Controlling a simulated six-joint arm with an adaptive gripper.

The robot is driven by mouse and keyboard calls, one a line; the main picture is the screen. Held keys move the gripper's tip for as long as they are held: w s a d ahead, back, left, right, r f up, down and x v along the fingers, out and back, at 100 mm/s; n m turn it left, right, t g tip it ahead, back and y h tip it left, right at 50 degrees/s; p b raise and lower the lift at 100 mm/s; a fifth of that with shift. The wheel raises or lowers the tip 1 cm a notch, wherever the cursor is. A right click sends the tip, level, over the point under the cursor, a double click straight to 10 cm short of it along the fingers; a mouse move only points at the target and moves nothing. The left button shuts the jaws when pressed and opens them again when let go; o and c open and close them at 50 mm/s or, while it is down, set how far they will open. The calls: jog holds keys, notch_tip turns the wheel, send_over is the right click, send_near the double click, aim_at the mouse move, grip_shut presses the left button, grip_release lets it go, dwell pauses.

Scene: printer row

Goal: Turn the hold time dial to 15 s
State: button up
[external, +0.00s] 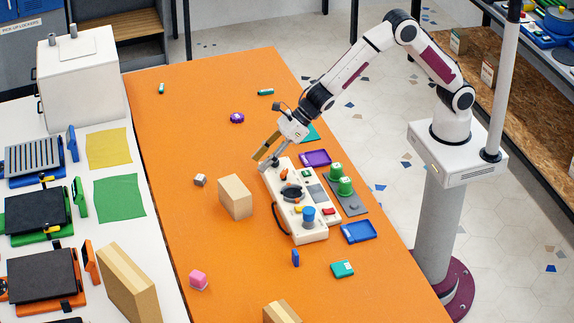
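A white control panel (310,235) lies on the orange table, with a black handle along its left side. On it are an orange knob (284,174), a round black dial (292,194), a blue cylindrical knob (308,214) and a red button (329,211). The dial markings are too small to read, so I cannot tell which one is the hold time dial or its setting. My gripper (262,161) is at the panel's far left end, above and behind the orange knob. Its two fingers point down-left and look apart, with nothing visible between them.
Two green cups (344,186) stand on a grey mat right of the panel. Purple (316,158) and blue (359,232) trays lie nearby. A cardboard-coloured box (235,197) stands close on the left. The far table is mostly clear.

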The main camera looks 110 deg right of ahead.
jog(key=d+m+g+h, duration=0.1)
jog(key=m, duration=0.1)
jog(key=m+g+h, duration=0.3)
jog(key=m+g, duration=0.3)
jog(key=m, duration=0.2)
send_near(277, 161)
jog(key=shift+d+f, duration=0.2)
jog(key=shift+d, duration=0.05)
jog(key=shift+f, duration=0.15)
jog(key=shift+t, duration=0.3)
jog(key=shift+x, duration=3.8)
grip_shut()
